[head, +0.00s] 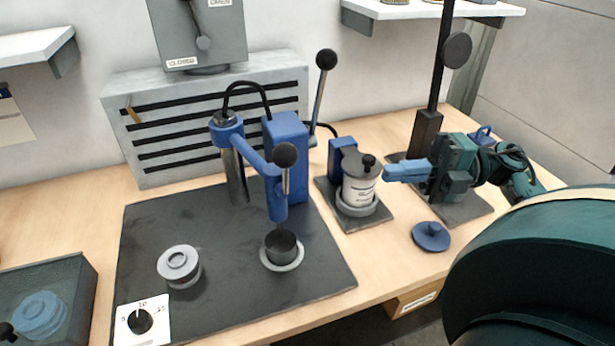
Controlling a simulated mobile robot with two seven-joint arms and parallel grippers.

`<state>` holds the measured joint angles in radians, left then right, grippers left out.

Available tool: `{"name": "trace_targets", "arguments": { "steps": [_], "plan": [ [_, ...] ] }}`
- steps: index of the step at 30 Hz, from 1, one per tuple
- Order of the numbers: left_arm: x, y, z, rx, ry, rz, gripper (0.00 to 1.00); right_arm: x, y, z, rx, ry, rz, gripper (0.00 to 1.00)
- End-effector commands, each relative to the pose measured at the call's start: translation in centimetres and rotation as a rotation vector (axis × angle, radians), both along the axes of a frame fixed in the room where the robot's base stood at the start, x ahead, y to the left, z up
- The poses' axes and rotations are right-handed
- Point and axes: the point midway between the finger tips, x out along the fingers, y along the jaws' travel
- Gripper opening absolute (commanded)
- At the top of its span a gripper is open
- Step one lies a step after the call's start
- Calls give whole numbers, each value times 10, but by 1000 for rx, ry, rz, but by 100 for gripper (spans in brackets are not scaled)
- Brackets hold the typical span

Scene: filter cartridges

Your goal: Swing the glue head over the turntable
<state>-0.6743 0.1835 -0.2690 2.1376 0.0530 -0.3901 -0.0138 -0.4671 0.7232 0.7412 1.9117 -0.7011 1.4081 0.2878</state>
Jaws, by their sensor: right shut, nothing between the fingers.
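The blue glue head (277,198) hangs on a swing arm (252,157) from a grey post (235,175); a black ball knob (285,154) stands on it. Its lower tip appears right above a dark cup (281,244), which sits on a pale round plate (283,263), seemingly the turntable. Whether the tip touches the cup I cannot tell. My right gripper (388,173) is to the right of the glue head, well apart from it, beyond the canister. Its blue fingers are closed together and empty, pointing left. My left gripper is out of view.
A canister (358,190) stands between the glue head and my right gripper. A blue lidded disc (431,236) lies on the bench. A lever with a black knob (326,60) rises behind. A grey ringed part (180,264), dial (140,319) and bin (86,277) are left.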

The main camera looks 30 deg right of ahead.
Motion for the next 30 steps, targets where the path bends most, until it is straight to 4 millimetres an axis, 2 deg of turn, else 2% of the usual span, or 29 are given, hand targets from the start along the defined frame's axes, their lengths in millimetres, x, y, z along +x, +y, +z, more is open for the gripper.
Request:
{"name": "trace_targets", "arguments": {
  "steps": [5,8,21,25,30],
  "plan": [
    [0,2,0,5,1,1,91,2,4,0,2,0,1,0],
    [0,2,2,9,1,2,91,6,13,2,2,0,1,0],
    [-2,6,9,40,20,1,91,43,95,7,4,-3,1,0],
    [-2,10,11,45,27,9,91,51,113,8,4,-3,1,0],
    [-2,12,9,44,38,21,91,57,125,6,5,-1,-1,0]
  ]
}}
